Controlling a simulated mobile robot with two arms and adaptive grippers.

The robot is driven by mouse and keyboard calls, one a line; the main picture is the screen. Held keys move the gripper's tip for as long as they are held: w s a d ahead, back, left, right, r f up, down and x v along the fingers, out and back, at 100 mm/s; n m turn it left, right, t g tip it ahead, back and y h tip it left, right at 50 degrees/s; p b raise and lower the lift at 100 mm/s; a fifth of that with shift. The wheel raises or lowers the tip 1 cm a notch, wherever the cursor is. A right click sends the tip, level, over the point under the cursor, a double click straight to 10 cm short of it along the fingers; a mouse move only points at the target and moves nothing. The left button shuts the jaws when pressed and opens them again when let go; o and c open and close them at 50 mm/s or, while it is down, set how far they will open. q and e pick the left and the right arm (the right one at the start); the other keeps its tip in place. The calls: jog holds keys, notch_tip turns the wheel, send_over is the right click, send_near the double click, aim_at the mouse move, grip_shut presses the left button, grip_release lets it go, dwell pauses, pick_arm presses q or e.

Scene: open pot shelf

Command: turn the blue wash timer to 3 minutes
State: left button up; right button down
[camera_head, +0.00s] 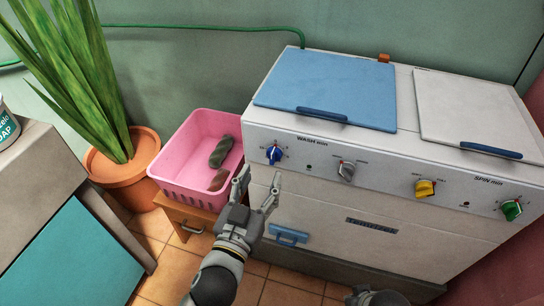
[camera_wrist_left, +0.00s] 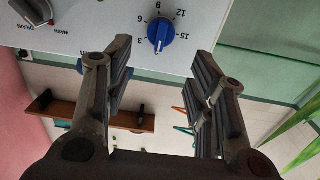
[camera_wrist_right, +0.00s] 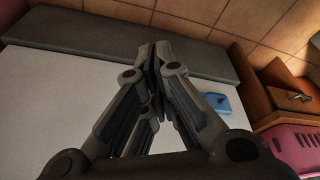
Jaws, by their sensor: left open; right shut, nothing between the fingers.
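The blue wash timer (camera_head: 274,154) is a round knob at the left end of the white washer's front panel. It also shows in the left wrist view (camera_wrist_left: 161,34), upside down, with printed numbers around it. My right gripper (camera_wrist_right: 156,52) is shut and empty, low in front of the washer.
A grey knob (camera_head: 346,171), a yellow knob (camera_head: 425,188) and a green knob (camera_head: 511,210) sit farther right on the panel. A pink basket (camera_head: 178,186) on a wooden stool stands left of the washer.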

aim_at(274, 158)
pick_arm(q)
jog(key=x, duration=0.7)
jog(key=shift+w+d+f, duration=0.1)
jog(key=shift+w+d, duration=0.05)
jog(key=shift+w, duration=0.3)
pick_arm(e)
jog(key=shift+r, duration=0.6)
pick_arm(q)
jog(key=shift+c, duration=0.2)
jog(key=c, duration=0.9)
jog(key=m+p, duration=0.1)
jog(key=m, duration=0.1)
jog(key=m+p, duration=0.1)
jog(key=m, duration=0.1)
jog(key=m+p, duration=0.1)
jog(key=m, duration=0.1)
jog(key=shift+d+m, duration=0.25)
jog(key=shift+m, duration=0.15)
jog(key=shift+d+f+m+p, duration=0.15)
jog(key=shift+m+p, duration=0.4)
jog(key=shift+m, duration=0.85)
pick_arm(e)
jog(key=s+f+g, duration=0.1)
jog(key=s+f, duration=0.2)
jog(key=f, duration=1.1)
jog(key=shift+d+f, duration=0.15)
jog(key=shift+f, duration=0.1)
jog(key=shift+s, duration=0.1)
